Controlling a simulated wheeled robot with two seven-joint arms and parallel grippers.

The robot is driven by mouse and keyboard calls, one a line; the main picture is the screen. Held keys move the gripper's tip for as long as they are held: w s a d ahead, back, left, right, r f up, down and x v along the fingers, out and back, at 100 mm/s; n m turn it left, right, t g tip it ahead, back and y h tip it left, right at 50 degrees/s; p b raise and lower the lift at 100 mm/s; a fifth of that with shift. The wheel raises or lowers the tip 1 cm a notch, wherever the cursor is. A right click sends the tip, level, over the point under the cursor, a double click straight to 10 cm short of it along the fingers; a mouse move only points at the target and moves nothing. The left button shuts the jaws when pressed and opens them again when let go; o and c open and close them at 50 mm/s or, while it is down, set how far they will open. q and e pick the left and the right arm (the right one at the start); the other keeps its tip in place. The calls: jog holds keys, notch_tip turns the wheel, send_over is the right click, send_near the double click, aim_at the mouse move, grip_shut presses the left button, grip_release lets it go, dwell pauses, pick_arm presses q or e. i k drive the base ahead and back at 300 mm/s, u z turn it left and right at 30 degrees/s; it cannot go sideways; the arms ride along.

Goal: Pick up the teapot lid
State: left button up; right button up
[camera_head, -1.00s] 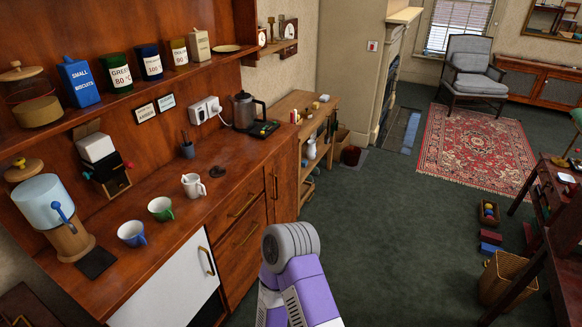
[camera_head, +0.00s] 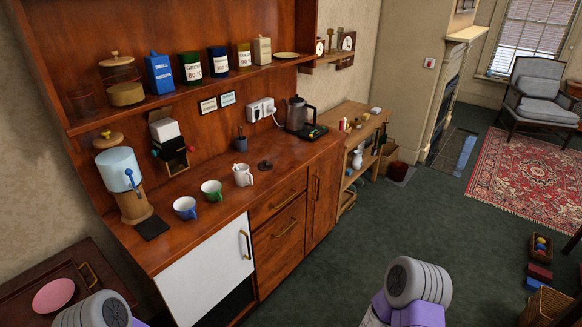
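A small dark round piece (camera_head: 265,165) with a raised middle lies on the wooden counter (camera_head: 215,165); it looks like the teapot lid, but it is too small to be sure. A white jug or pot (camera_head: 243,175) stands just left of it and nearer the counter's front edge. Only grey and purple parts of my two arms show along the bottom of the head view. Neither gripper is in view.
A green cup (camera_head: 211,191) and a blue cup (camera_head: 185,208) stand left of the white pot. A blue-handled dispenser (camera_head: 119,170) is further left. A glass kettle (camera_head: 297,114) stands behind right. Open carpet lies right of the cabinet.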

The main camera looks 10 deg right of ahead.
aim_at(264, 166)
jog(key=z, duration=0.1)
jog(key=i, duration=0.5)
jog(key=u, duration=4.85)
jog(key=k, duration=2.65)
jog(key=z, duration=0.15)
